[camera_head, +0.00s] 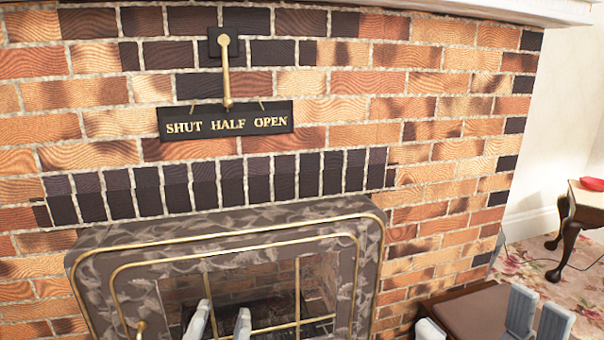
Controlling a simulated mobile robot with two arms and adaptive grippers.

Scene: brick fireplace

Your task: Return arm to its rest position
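My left gripper (221,312) shows at the bottom of the head view, in front of the fireplace opening. Its two light grey fingertips stand apart with nothing seen between them. The rest of that gripper is below the frame. Grey parts at the bottom right seem to belong to my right gripper (537,318); they are cut off by the frame, and I cannot tell whether it is open or shut. A brass lever (226,75) on a dark plate hangs straight down above the SHUT HALF OPEN sign (226,121), at about HALF. Neither gripper touches it.
The fireplace surround (225,242) has a patterned grey frame with brass trim and bars. A brick wall (440,150) rises behind it. A dark brown surface (460,312) lies at the lower right. A wooden table (586,205) with a red object (592,184) stands at the right edge.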

